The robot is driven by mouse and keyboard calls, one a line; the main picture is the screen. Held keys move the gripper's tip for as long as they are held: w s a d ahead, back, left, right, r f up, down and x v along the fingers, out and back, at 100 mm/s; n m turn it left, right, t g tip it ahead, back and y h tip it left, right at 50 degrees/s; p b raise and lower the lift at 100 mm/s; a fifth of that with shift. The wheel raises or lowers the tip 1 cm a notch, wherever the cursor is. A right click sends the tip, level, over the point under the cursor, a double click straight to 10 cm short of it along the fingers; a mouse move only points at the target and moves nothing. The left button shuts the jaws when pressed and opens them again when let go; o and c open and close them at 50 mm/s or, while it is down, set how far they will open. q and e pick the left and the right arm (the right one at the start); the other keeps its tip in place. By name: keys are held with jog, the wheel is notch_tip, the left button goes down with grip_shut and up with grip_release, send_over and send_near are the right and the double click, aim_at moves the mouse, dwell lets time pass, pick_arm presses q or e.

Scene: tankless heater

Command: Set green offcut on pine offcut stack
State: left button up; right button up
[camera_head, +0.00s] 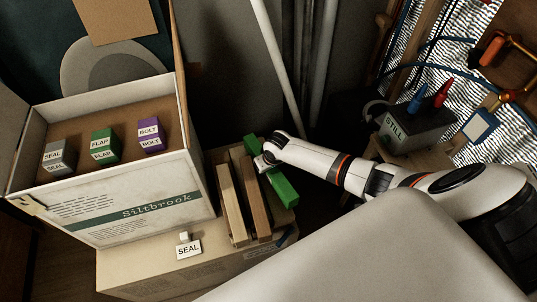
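The green offcut (284,190) is a bright green block at the right end of a cardboard surface, beside the pine offcut stack (252,202). The stack shows as long pale and brown wood pieces lying side by side, close to the green offcut's left. My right gripper (262,163) reaches in from the right and covers the green offcut's middle part. Its fingers are small and mostly hidden, so I cannot tell whether they are shut on the block. My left gripper is not in view.
An open Siltbrook box (140,200) at left holds grey, green and purple labelled blocks. A small SEAL tag (188,248) stands in front on the cardboard surface (135,268). Pale pipes (280,70) rise behind. A dark box marked STILL (415,130) is at right.

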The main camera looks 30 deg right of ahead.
jog(key=shift+f+b, duration=0.3)
jog(key=shift+f, duration=0.1)
dwell(0.3)
jog(key=o, duration=1.4)
jog(key=shift+c, duration=0.2)
jog(key=p+v, duration=0.2)
jog(key=v, duration=1)
